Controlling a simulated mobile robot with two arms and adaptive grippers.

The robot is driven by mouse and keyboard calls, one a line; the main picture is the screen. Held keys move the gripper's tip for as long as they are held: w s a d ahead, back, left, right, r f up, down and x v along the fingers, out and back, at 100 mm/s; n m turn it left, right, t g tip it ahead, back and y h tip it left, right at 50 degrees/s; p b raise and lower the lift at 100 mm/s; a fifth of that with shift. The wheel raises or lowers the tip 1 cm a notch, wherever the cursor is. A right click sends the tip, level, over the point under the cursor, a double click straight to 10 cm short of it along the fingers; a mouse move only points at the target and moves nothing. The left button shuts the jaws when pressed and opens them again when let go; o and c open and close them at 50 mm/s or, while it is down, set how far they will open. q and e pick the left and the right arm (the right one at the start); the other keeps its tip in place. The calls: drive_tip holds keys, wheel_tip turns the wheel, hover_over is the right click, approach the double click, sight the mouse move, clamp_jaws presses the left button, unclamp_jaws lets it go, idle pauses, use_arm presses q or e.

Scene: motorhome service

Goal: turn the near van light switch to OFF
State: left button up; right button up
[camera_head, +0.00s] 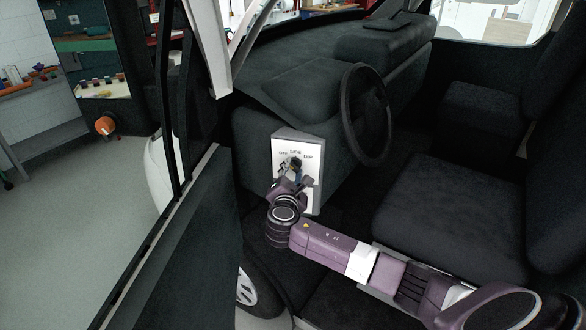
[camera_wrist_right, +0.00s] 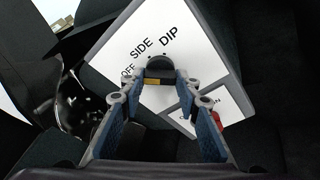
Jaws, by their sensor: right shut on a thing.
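The light switch panel (camera_head: 296,145) is a white plate on the dark dashboard, left of the steering wheel, marked OFF, SIDE and DIP from left to right. It also shows tilted in the right wrist view (camera_wrist_right: 205,65). Its dark round knob (camera_wrist_right: 160,65) sits below the labels, between my fingertips, with a small yellow mark near it. I cannot tell which label the knob points to. My right gripper (camera_head: 290,172) is at the panel, shut on the knob; its two blue-padded fingers (camera_wrist_right: 161,82) come up from below. My left gripper is not in view.
The steering wheel (camera_head: 364,115) stands close right of the panel, with a dark seat (camera_head: 450,205) beyond. The open van door (camera_head: 180,240) is at the left. A second white plate with a red part (camera_wrist_right: 217,118) sits below the knob in the wrist view.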

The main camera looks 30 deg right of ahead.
drive_tip(key=shift+n, duration=0.7)
drive_tip(key=shift+f, duration=0.1)
drive_tip(key=o, duration=1.2)
drive_tip(key=shift+c, duration=0.2)
drive_tip(key=v, duration=1.2)
drive_tip(key=shift+a+r, duration=0.15)
drive_tip(key=shift+r, duration=0.05)
drive_tip(key=shift+w, duration=0.1)
